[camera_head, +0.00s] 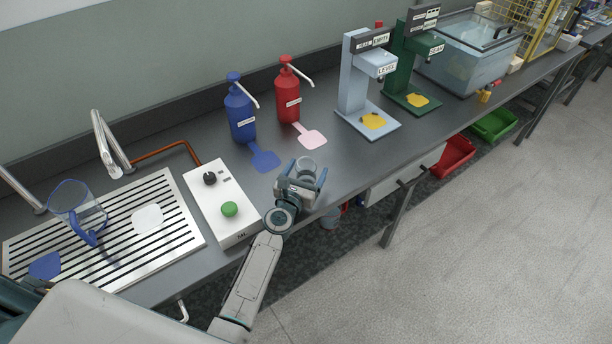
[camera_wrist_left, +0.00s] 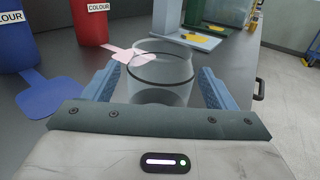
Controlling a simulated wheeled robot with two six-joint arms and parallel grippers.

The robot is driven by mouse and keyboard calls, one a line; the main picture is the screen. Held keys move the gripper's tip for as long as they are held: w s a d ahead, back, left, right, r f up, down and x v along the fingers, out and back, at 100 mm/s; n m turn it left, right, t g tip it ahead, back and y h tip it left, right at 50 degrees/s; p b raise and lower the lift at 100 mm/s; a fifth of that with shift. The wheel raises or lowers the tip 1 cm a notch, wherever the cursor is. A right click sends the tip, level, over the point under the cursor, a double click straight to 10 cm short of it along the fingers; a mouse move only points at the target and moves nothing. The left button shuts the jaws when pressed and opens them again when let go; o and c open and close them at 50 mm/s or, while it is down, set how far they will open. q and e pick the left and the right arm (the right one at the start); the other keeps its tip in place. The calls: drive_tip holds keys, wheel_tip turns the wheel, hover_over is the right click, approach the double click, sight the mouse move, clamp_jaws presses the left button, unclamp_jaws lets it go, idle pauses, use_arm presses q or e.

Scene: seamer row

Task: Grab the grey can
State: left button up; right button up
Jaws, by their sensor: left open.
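The grey can (camera_head: 306,165) stands upright near the front edge of the bench. It looks translucent, with a dark ring around its upper part in the left wrist view (camera_wrist_left: 160,72). My left gripper (camera_head: 304,180) is open, with its blue fingers on either side of the can. In the left wrist view, the left gripper (camera_wrist_left: 157,90) shows gaps between each finger and the can. The can's lower part is hidden behind the gripper body. My right gripper is not in view.
Blue (camera_head: 240,112) and red (camera_head: 289,95) pump bottles stand behind the can. A white control box (camera_head: 221,201) with a green button is to the left. A clear jug (camera_head: 75,205) stands on a slotted drain tray (camera_head: 183,222). Light blue (camera_head: 353,80) and green (camera_head: 402,72) stands are at right.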

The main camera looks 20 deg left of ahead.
use_arm(q)
drive_tip(key=shift+w, duration=0.85)
drive_tip(key=shift+c, duration=0.5)
drive_tip(key=c, duration=1)
drive_tip(key=shift+o, duration=0.2)
